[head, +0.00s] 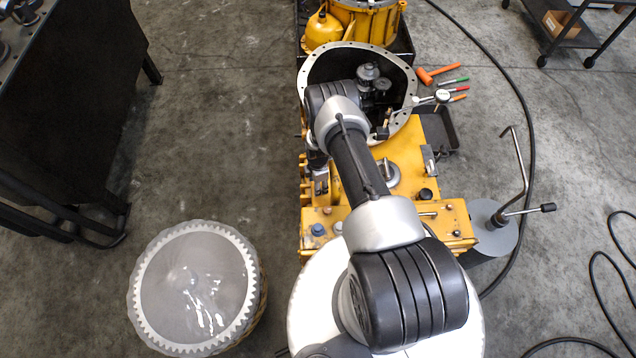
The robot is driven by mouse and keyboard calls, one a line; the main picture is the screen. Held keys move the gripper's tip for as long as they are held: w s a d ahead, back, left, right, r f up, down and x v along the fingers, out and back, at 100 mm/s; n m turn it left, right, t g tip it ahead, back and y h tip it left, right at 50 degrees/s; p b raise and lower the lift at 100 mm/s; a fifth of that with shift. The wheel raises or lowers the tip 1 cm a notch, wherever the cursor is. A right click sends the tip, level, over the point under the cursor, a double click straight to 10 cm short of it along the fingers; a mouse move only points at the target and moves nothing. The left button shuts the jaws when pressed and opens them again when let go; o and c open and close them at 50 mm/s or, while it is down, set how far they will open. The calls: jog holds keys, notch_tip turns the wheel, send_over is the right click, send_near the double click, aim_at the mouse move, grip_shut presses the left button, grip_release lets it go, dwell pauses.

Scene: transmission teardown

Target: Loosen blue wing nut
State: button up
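A small blue fitting (318,230) sits on the front left of the yellow transmission housing (405,160). It is the only blue part I see there, and it is too small to make out wings. My arm reaches over the housing from the bottom of the head view. My gripper (320,186) points down at the housing's left side, a little beyond the blue fitting and apart from it in the picture. Its fingers are small and partly hidden, so I cannot tell whether they are open or hold anything.
The open bell housing (403,68) with dark gears stands behind. Hand tools, including an orange hammer (438,73), lie to the right near a black tray (440,130). A large toothed ring drum (195,285) stands lower left. A grey stand (492,232) with a rod is at right.

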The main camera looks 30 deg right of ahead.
jog(key=o, duration=1)
jog(key=shift+o, duration=0.2)
jog(key=shift+r, duration=0.1)
notch_tip(320, 180, up, 12)
jog(key=shift+c, duration=0.2)
